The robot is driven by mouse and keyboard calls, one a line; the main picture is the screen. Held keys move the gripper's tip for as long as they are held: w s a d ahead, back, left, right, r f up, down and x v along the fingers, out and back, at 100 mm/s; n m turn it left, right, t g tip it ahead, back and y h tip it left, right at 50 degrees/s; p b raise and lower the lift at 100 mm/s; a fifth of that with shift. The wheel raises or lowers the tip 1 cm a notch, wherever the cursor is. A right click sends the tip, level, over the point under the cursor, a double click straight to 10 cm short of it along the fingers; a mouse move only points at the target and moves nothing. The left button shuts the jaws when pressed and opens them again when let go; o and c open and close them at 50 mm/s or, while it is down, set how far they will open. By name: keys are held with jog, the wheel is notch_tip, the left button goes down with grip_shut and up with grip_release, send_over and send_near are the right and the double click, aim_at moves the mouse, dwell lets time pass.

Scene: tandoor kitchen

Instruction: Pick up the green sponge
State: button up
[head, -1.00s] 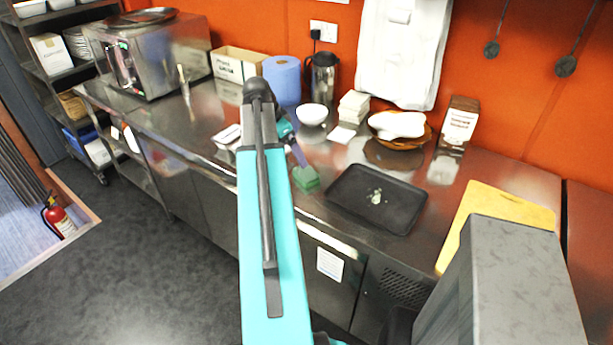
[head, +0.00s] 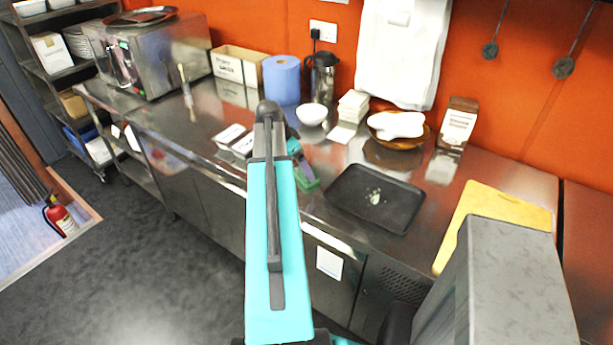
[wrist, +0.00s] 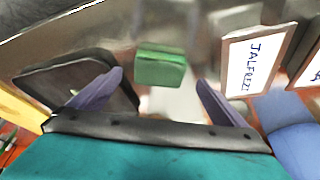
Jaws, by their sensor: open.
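The green sponge (wrist: 160,68) lies on the steel counter near its front edge. In the wrist view it shows whole, ahead of and between the two fingers of my gripper (wrist: 150,92). My gripper is open, with nothing between its fingers, and does not touch the sponge as far as I can see. In the head view the sponge (head: 307,181) is partly hidden by my arm and gripper, just left of the black tray.
The black tray (head: 345,204) with small pale scraps lies right of the sponge. Labelled containers (head: 231,134) stand to its left. A white bowl (head: 311,114), a blue paper roll (head: 281,78) and a yellow board (head: 478,212) are also on the counter.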

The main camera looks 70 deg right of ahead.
dwell(0.3)
jog(key=shift+s+p+x, duration=0.25)
jog(key=shift+p+x, duration=0.9)
jog(key=shift+x, duration=0.3)
jog(key=shift+p+x, duration=0.3)
jog(key=shift+x, duration=0.8)
jog(key=shift+d, duration=0.1)
jog(key=c, duration=1.2)
jog(key=shift+r, duration=0.3)
